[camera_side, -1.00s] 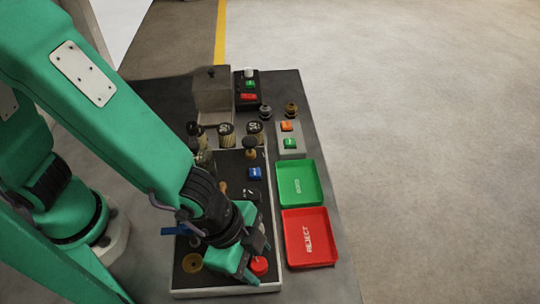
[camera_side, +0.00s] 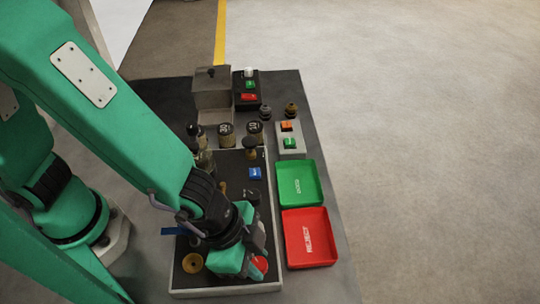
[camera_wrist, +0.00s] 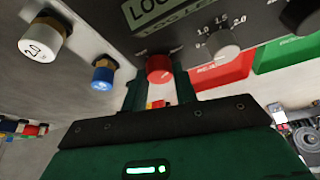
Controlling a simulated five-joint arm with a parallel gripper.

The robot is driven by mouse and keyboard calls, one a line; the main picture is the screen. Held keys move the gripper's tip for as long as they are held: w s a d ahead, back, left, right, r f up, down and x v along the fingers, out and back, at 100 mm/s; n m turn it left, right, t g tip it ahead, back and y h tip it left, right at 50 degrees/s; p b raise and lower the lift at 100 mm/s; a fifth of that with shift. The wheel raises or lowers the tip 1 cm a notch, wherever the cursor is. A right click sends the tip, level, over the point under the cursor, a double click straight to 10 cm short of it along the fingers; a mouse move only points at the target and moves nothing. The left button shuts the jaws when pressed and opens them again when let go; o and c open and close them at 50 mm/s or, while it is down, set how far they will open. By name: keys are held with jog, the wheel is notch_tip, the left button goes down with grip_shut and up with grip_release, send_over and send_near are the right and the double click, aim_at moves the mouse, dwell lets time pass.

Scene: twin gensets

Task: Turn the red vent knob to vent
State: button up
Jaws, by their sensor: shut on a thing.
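The red vent knob (camera_wrist: 159,68) stands on the dark panel in the wrist view, between the two fingers of my gripper (camera_wrist: 159,88). My gripper is shut on it. In the side view the knob (camera_side: 261,264) shows as a red patch at the panel's near right corner, partly covered by my gripper (camera_side: 252,262). The pointer and marks of the knob cannot be read in either view.
A grey dial knob (camera_wrist: 222,45) with numbers sits to the right of the red knob. The red REJECT tray (camera_side: 310,238) and green tray (camera_side: 298,184) lie right of the panel (camera_side: 225,293).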

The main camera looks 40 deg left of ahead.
jog(key=shift+n, duration=0.7)
jog(key=shift+d, duration=0.1)
jog(key=o, duration=1)
jog(key=shift+r, duration=0.15)
jog(key=shift+v, duration=3.8)
